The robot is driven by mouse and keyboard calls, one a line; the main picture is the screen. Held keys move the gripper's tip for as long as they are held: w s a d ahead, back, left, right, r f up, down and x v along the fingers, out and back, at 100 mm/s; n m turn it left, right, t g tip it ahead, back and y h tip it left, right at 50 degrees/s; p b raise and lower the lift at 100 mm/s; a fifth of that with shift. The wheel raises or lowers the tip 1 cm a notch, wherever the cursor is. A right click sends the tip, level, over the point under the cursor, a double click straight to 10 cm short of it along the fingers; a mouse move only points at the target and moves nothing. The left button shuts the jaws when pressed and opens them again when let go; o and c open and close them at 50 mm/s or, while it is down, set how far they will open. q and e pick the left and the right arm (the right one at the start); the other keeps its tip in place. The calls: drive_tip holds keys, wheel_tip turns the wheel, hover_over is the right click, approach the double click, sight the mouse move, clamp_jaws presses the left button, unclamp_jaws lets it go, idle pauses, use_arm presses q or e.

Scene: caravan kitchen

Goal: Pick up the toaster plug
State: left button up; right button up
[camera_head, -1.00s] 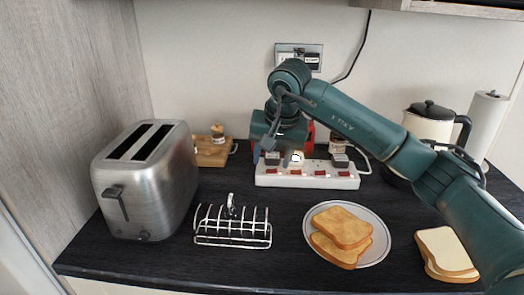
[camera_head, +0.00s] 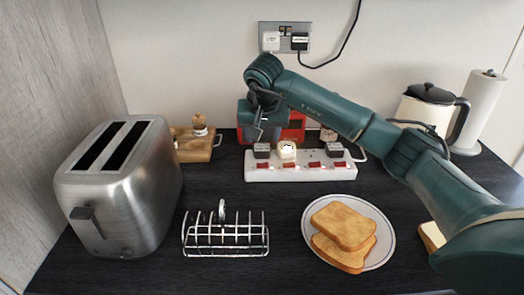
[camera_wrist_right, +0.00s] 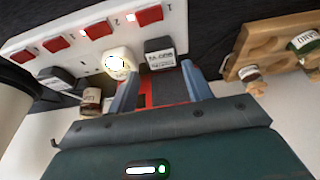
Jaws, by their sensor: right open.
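The toaster (camera_head: 118,190) is silver and stands at the left of the worktop. A white power strip (camera_head: 300,172) behind the plate holds plugs. A dark labelled plug (camera_head: 262,150) sits at its left end; it also shows in the right wrist view (camera_wrist_right: 160,52). I cannot read which plug is the toaster's. My right gripper (camera_head: 260,130) is above and behind that end of the strip. In the right wrist view its blue fingers (camera_wrist_right: 160,70) are apart and empty, pointing towards the dark plug. My left gripper is out of view.
A lit white plug (camera_head: 287,149) stands close beside the dark one, and another dark plug (camera_head: 334,150) is further right. A toast rack (camera_head: 225,238) and a plate of toast (camera_head: 385,248) are in front. A wooden board (camera_head: 195,150) lies left; a kettle (camera_head: 424,112) stands right.

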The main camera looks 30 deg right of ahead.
sight(262, 147)
drive_tip(key=p+x, duration=0.1)
drive_tip(key=x, duration=0.4)
drive_tip(key=shift+c, duration=0.4)
drive_tip(key=c, duration=0.6)
drive_tip(key=shift+o, duration=0.2)
